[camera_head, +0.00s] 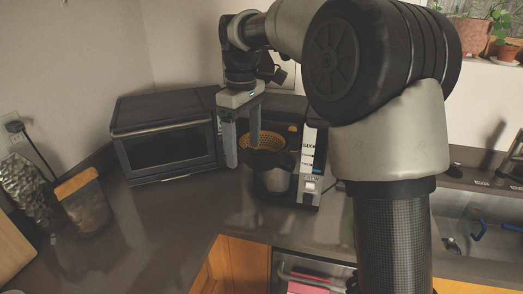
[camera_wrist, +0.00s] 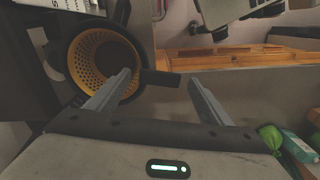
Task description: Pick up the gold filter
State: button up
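The gold filter (camera_head: 268,142) is a perforated golden basket in the black coffee maker (camera_head: 310,165), above its carafe (camera_head: 272,180). In the wrist view the gold filter (camera_wrist: 104,62) sits inside a round black holder (camera_wrist: 78,38) with a black handle (camera_wrist: 160,78) pointing right. My gripper (camera_head: 242,155) is open and empty, fingers pointing down in front of the coffee maker. In the wrist view my gripper (camera_wrist: 160,82) has its left fingertip overlapping the filter's right side and its right finger clear of it. I cannot tell whether the left finger touches the filter.
A toaster oven (camera_head: 165,140) stands left of the coffee maker. A sink (camera_head: 470,225) is at the right. The counter (camera_head: 165,235) in front of the toaster oven is clear.

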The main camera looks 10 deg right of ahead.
jog(key=shift+r, duration=0.1)
jog(key=c, duration=1.2)
